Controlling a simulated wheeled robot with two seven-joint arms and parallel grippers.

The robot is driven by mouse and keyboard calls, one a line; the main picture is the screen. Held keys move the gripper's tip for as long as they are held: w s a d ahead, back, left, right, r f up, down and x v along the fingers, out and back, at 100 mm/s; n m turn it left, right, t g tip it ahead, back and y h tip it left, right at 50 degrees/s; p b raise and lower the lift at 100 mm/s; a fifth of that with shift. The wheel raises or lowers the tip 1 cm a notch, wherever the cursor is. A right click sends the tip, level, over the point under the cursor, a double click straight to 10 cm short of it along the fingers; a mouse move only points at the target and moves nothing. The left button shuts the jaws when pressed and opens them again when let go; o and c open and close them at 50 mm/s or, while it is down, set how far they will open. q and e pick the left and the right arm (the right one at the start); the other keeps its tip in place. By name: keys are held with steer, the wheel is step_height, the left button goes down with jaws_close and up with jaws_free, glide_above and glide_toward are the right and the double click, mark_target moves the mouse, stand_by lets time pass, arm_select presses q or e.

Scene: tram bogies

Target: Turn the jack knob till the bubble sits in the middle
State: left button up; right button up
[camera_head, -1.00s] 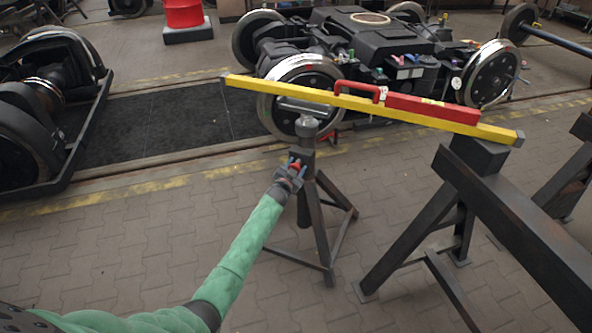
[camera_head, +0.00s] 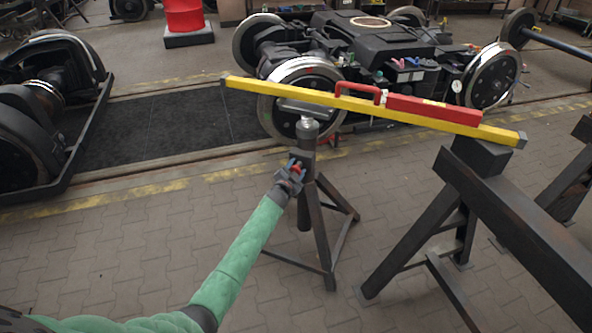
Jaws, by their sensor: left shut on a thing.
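A long yellow beam (camera_head: 270,92) lies across the jack stand (camera_head: 309,165) on the left and a dark trestle (camera_head: 470,155) on the right. In the picture it slopes down to the right. A red spirit level (camera_head: 432,109) with a red handle rests on the beam; a small yellowish window shows on it, but the bubble is too small to make out. My left gripper (camera_head: 292,172) is shut on the red jack knob (camera_head: 296,168) at the left side of the stand's column. The jaws hide much of the knob. My right gripper is not in view.
A tram bogie (camera_head: 385,50) with bright wheels stands behind the beam. A dark beam (camera_head: 530,215) on trestles fills the right foreground. A wheelset frame (camera_head: 50,100) is at the left, a red drum (camera_head: 184,15) at the back. Paved floor left of my arm is clear.

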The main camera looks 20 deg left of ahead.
arm_select(q)
steer(key=o, duration=1)
steer(key=shift+c, duration=0.2)
steer(key=s, duration=0.7)
steer(key=shift+s+a, duration=0.4)
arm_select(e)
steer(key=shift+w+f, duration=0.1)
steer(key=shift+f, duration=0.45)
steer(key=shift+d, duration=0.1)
